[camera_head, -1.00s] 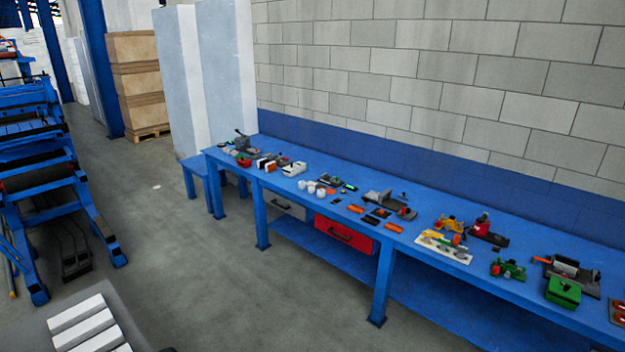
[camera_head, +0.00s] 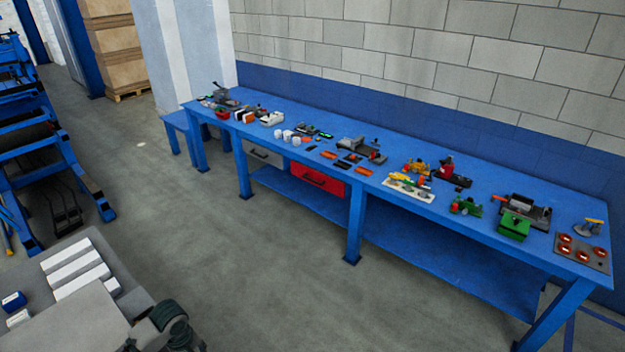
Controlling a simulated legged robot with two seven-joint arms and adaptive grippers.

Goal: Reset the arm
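Neither of my grippers can be made out in the head view. A dark, rounded shape (camera_head: 176,328) shows at the bottom edge, left of the middle. It is cut off by the frame, and I cannot tell whether it is part of my arm or a separate object. It sits beside a grey surface (camera_head: 75,326) in the lower left corner. No object is seen held.
A long blue workbench (camera_head: 420,222) runs along the block wall, carrying several small tools and parts. A red drawer (camera_head: 318,180) hangs beneath it. White bars (camera_head: 73,267) lie at lower left. Blue roller equipment (camera_head: 40,150) stands left. Open grey floor (camera_head: 255,270) lies between.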

